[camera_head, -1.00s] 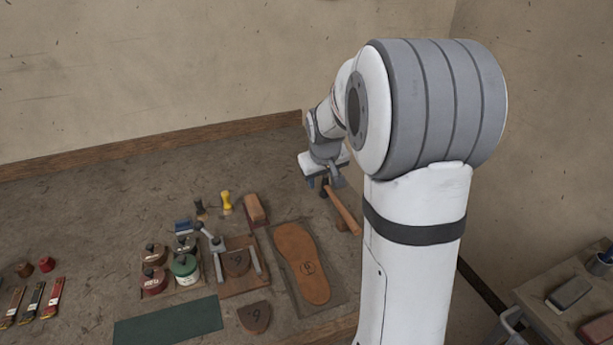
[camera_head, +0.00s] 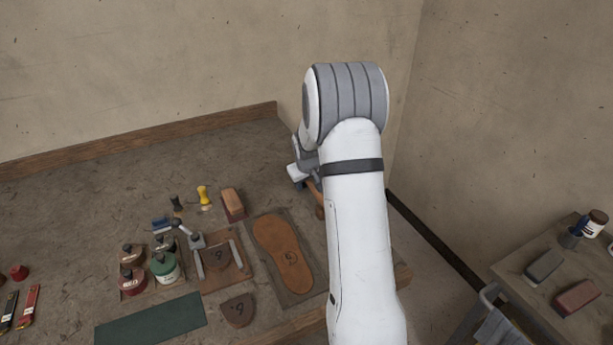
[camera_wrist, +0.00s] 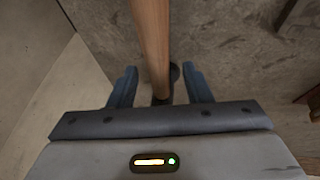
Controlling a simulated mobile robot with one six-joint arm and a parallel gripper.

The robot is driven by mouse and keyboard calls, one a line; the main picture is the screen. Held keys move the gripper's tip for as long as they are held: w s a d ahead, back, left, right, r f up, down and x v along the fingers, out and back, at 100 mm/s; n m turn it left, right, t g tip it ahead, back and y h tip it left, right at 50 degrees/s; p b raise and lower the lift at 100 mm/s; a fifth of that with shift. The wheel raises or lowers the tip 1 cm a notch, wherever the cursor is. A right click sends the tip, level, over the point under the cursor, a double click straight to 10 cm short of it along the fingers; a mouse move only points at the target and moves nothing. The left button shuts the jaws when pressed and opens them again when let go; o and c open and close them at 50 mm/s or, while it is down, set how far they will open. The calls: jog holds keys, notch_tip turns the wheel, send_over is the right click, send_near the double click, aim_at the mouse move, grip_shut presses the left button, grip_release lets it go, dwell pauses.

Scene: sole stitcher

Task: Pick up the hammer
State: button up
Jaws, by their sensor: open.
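The hammer's wooden handle (camera_wrist: 153,40) runs down the middle of the wrist view. Its dark head (camera_wrist: 168,84) shows low between my fingers, partly hidden by the gripper body. My gripper (camera_wrist: 160,78) is open, with one blue finger on each side of the hammer and a gap visible on both sides. In the head view, a short part of the hammer handle (camera_head: 317,194) shows beside my arm. My gripper (camera_head: 298,180) is mostly hidden behind my arm there.
A sole on a board (camera_head: 282,254) lies left of my arm. A brown block (camera_head: 232,203), a yellow-handled tool (camera_head: 204,195), jars (camera_head: 165,267) and a green mat (camera_head: 150,322) lie further left. A wall rises behind the table. A side table (camera_head: 540,300) stands at right.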

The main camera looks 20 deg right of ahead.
jog(key=shift+w+f, duration=0.1)
jog(key=shift+f, duration=0.1)
jog(key=shift+c, duration=0.5)
grip_shut()
